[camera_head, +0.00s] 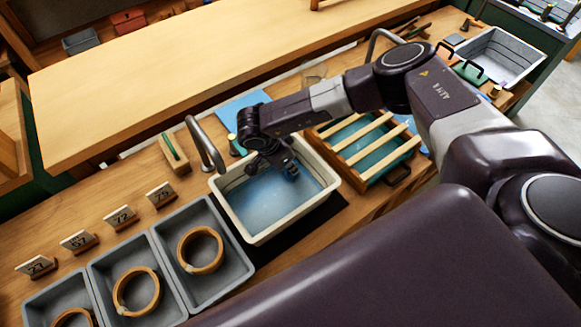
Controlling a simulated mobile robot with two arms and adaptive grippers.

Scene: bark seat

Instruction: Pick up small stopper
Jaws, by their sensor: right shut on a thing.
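My right arm reaches in from the right, and its gripper (284,168) points down over the far part of the white-rimmed basin (262,239), which holds blue water (272,201). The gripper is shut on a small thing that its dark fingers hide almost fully. I take it to be the small stopper, but its shape and colour cannot be made out. I cannot tell whether the fingertips touch the water. I see no other small stopper clearly. My left gripper is not in view.
A curved tap (205,146) stands at the basin's left edge. A wooden slatted rack (366,143) is close on its right. Grey trays with wooden rings (201,250) and number cards (121,218) lie at the left. A long wooden board (180,75) runs behind.

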